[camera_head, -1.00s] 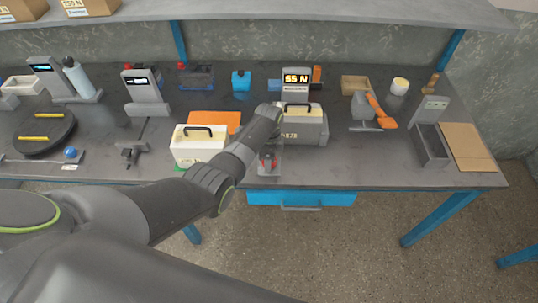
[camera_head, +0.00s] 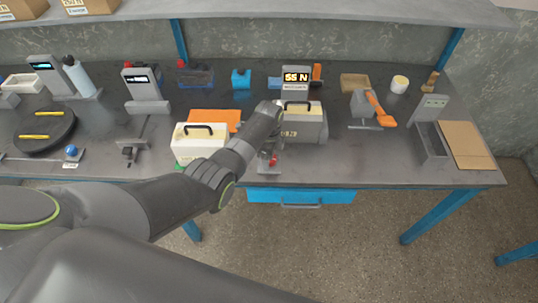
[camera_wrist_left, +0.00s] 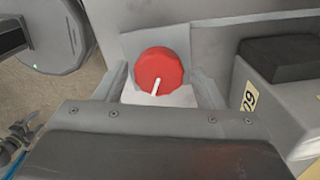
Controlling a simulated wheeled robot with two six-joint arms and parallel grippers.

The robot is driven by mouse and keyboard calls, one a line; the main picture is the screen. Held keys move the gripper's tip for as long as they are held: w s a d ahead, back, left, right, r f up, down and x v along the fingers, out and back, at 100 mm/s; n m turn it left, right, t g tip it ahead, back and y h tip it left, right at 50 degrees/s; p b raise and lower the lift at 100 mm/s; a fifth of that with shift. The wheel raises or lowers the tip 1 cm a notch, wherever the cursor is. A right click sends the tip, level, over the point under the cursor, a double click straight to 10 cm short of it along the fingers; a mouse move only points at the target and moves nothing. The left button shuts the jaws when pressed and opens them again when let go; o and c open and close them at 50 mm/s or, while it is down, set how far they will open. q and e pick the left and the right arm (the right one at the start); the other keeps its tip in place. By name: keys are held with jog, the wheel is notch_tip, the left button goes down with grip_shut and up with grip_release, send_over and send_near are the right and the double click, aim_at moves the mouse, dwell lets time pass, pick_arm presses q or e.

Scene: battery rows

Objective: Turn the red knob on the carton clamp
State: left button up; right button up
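The red knob (camera_wrist_left: 159,68) shows in the left wrist view as a round disc with a white pointer line. It sits against a pale grey plate. In the head view only a bit of the red knob (camera_head: 273,161) shows beside my left wrist. My left gripper (camera_wrist_left: 161,88) seems open, with a grey finger on each side of the knob and gaps between; I cannot tell whether they touch it. My forearm hides the fingers in the head view. The clamp's body is partly hidden, so I cannot clearly make out its outline. My right gripper is not in view.
A display reading 55 N (camera_head: 296,78) is behind. The table front right of the box is clear.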

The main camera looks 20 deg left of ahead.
pick_arm(q)
jog(key=shift+o, duration=0.2)
notch_tip(320, 180, up, 17)
jog(key=shift+r+b, duration=0.2)
jog(key=shift+b, duration=0.2)
dwell(0.3)
dwell(0.8)
